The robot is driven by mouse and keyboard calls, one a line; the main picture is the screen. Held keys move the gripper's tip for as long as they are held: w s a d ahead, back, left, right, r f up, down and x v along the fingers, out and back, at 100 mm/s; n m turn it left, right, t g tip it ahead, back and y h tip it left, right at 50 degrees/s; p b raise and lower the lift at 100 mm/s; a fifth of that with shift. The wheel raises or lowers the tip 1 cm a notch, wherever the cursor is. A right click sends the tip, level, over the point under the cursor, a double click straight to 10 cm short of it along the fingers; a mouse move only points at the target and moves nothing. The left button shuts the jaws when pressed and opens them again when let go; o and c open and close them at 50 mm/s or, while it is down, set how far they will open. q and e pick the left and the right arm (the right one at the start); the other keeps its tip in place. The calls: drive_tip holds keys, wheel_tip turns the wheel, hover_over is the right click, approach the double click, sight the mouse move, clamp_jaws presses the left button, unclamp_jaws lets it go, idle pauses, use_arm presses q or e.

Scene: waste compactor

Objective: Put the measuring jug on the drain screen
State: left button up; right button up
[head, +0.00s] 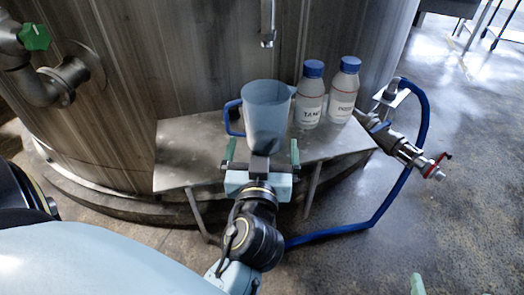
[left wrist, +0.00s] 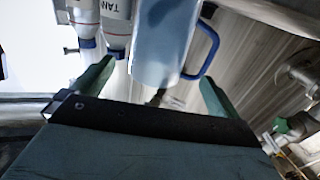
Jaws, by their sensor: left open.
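The translucent blue-grey measuring jug (head: 266,112) stands upright on the steel shelf (head: 185,150) against the tank, its blue handle on the left. My left gripper (head: 262,152) is open in front of the jug, with one green finger low on either side of it. Its palm hides part of the jug's base. In the left wrist view the jug (left wrist: 163,40) shows upside down, between and beyond the open fingers (left wrist: 155,85); nothing shows clamped. A green fingertip at the bottom right edge of the head view appears to be my right gripper (head: 417,284). I cannot make out a drain screen.
Two white bottles with blue caps, the nearer one (head: 310,98) and the farther one (head: 343,92), stand close right of the jug. A valve (head: 410,155) and blue hose (head: 388,200) lie beyond the shelf's right end. A metal spout (head: 267,25) hangs above. The shelf's left part is clear.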

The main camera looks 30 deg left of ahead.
use_arm(q)
drive_tip(key=s+d+f+m+g+h, duration=0.3)
drive_tip(key=d+f+m+h, duration=0.4)
drive_tip(key=h, duration=0.5)
drive_tip(key=shift+s+f+m, duration=0.35)
drive_tip(key=shift+s+m, duration=0.25)
drive_tip(key=shift+m, duration=0.2)
